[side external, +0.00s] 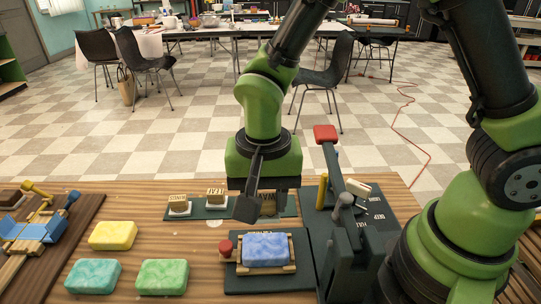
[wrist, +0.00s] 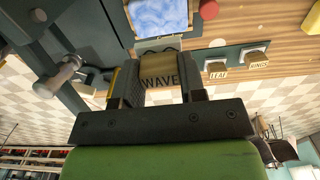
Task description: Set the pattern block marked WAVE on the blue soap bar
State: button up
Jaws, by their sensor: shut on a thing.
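My gripper (side external: 261,203) is shut on the pattern block marked WAVE (wrist: 160,79). In the wrist view its label faces the camera between the two fingers; in the side view my gripper partly hides the block (side external: 268,207). The blue soap bar (side external: 265,249) lies flat in a wooden cradle (side external: 291,268) on a dark base, nearer the side camera than my gripper. The soap also shows at the top of the wrist view (wrist: 158,17). The held block is above the table and apart from the soap.
LEAF (side external: 215,196) and RINGS (side external: 180,206) blocks stand on a dark rack behind. A lever press with a red handle (side external: 325,133) stands right of the soap. A red knob (side external: 226,247) is at its left. Yellow (side external: 113,235), teal (side external: 93,275) and green (side external: 163,277) soaps lie left.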

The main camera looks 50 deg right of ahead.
jog(key=shift+s+a+f, duration=0.2)
jog(key=shift+f, duration=0.3)
send_over(265, 245)
jog(key=shift+f, duration=2.5)
jog(key=shift+f, duration=0.6)
jog(key=o, duration=1.4)
jog(key=shift+r, duration=0.15)
jog(key=shift+r, duration=2.9)
